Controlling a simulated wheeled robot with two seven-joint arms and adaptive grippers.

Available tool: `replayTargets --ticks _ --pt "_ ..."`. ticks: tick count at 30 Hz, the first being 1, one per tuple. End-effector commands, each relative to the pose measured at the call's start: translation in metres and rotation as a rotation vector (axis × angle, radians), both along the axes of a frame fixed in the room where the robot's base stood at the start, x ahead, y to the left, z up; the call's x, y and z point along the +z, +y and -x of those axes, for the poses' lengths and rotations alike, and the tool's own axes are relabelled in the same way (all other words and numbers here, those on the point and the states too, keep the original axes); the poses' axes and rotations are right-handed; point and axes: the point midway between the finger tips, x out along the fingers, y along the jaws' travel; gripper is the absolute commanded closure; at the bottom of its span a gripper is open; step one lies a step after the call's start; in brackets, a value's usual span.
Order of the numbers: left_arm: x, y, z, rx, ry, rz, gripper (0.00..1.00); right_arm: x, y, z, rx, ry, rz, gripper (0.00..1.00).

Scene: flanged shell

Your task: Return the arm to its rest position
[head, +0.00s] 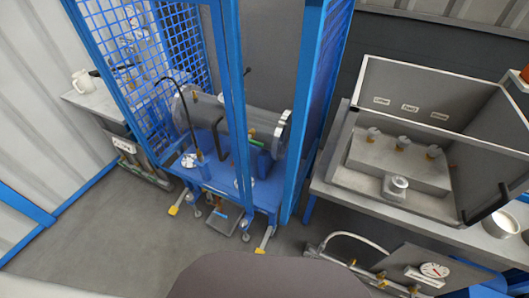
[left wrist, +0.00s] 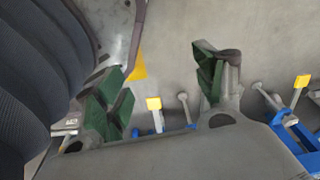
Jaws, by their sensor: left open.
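My left gripper (left wrist: 163,82) shows in the left wrist view, with its two green-padded fingers spread wide apart. Nothing is between them; grey floor shows behind the gap. Neither gripper can be made out in the head view. The grey flanged shell (head: 240,118) lies on its side on a blue wheeled cart (head: 222,182) inside a blue frame, in the middle of the head view. My right gripper is in neither view.
The frame has blue mesh panels (head: 183,45) and upright posts. A bench (head: 335,150) at right carries an open grey box (head: 430,78) with fittings and a white cup (head: 498,224). A gauge panel (head: 433,268) stands low right. Grey floor (head: 100,235) is clear at left.

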Motion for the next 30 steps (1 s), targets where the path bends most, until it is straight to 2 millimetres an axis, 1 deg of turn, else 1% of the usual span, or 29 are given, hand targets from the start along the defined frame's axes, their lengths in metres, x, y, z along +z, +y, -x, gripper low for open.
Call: replayTargets --ticks 1,17,30 --pt "0.006 0.001 0.005 -0.001 0.005 -0.001 0.30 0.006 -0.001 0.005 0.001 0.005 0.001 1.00" --pt "0.023 0.011 0.059 -0.006 0.028 -0.005 0.30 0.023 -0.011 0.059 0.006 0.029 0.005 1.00" --pt "0.045 0.021 0.108 -0.011 0.048 -0.009 0.30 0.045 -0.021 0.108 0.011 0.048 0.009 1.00"
